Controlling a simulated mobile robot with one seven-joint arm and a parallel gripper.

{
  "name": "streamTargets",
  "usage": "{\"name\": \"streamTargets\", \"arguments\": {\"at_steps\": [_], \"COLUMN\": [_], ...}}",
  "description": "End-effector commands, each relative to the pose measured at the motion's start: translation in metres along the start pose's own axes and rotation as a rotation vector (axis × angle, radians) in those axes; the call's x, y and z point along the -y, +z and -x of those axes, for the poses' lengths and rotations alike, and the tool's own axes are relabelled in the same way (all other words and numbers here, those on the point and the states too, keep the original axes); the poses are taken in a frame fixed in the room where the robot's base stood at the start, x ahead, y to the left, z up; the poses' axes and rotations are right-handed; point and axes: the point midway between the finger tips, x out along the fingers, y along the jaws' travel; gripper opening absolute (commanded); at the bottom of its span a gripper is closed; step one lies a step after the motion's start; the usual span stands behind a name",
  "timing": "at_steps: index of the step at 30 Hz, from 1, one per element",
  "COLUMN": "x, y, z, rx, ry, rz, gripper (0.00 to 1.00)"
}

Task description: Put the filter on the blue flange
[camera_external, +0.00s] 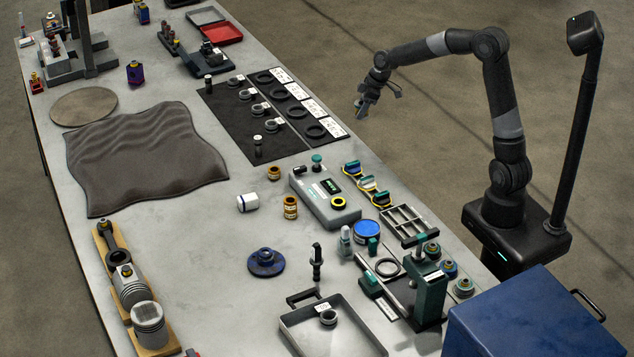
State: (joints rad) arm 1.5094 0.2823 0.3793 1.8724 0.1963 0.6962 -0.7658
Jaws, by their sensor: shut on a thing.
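The blue flange (266,262) is a round disc with a raised hub, lying flat on the table nearer the camera. Nothing sits on its hub. My gripper (361,108) is raised at the upper right, beyond the table's right edge and far from both. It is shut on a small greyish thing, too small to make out.
Brass-coloured rings (290,207) stand right of the filter, beside a grey tester box (325,197). A grey tray (333,330) and an upright black tool (316,262) are near the flange. Pistons on wooden blocks (150,325) line the left edge. A dark cloth (145,155) lies behind.

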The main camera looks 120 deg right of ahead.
Motion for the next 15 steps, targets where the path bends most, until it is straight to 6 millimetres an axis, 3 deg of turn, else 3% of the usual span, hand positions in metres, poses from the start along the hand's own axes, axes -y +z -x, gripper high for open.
{"name": "streamTargets", "arguments": {"at_steps": [5,8,15], "x": [0.0,0.007,0.052], "y": [-0.002,-0.013,-0.074], "z": [0.002,-0.001,-0.015], "rx": [-0.001,-0.004,-0.012], "ry": [-0.003,-0.011,-0.061], "rz": [0.004,0.021,0.111], "gripper": [0.23,0.23,0.23]}}
